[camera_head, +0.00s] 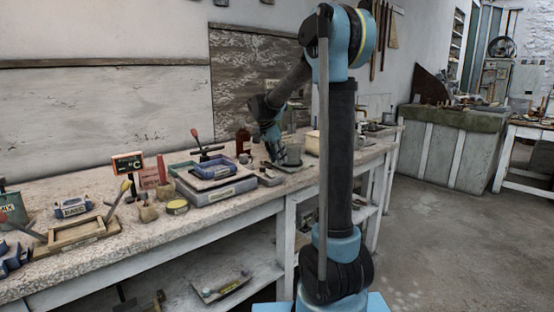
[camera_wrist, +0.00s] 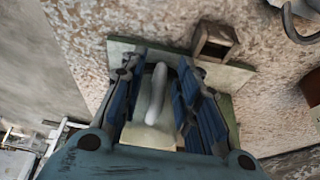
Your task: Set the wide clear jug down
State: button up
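The wide clear jug (camera_head: 294,154) shows as a small greyish, see-through shape near the back of the long workbench, right beside my gripper (camera_head: 277,158). It looks upright, but I cannot tell whether its base touches the surface. In the wrist view, a pale, slightly curved bar (camera_wrist: 157,95), which looks like the jug's handle, lies between the blue fingers of my gripper (camera_wrist: 163,62). The fingers are apart, with a gap visible on each side of the bar. The jug's clear walls are hard to make out there.
A flat greenish board (camera_wrist: 228,76) lies under the fingers, with a small open wooden box (camera_wrist: 215,42) at its edge. Left of my gripper, a blue tray (camera_head: 212,168) sits on a grey container (camera_head: 222,192). A brown bottle (camera_head: 243,140) stands behind.

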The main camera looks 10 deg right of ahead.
jog(key=v, duration=1.2)
jog(key=s+d+f+n+y, duration=0.1)
jog(key=s+d+f+n, duration=0.3)
jog(key=s, duration=0.7)
jog(key=s+d+f+n+y, duration=0.15)
jog(key=s+d+f, duration=0.4)
jog(key=s, duration=0.55)
jog(key=s+d+f+n+y, duration=0.1)
jog(key=s+f+n, duration=0.5)
jog(key=s+f, duration=1)
jog(key=shift+s+d, duration=0.2)
jog(key=shift+d, duration=0.25)
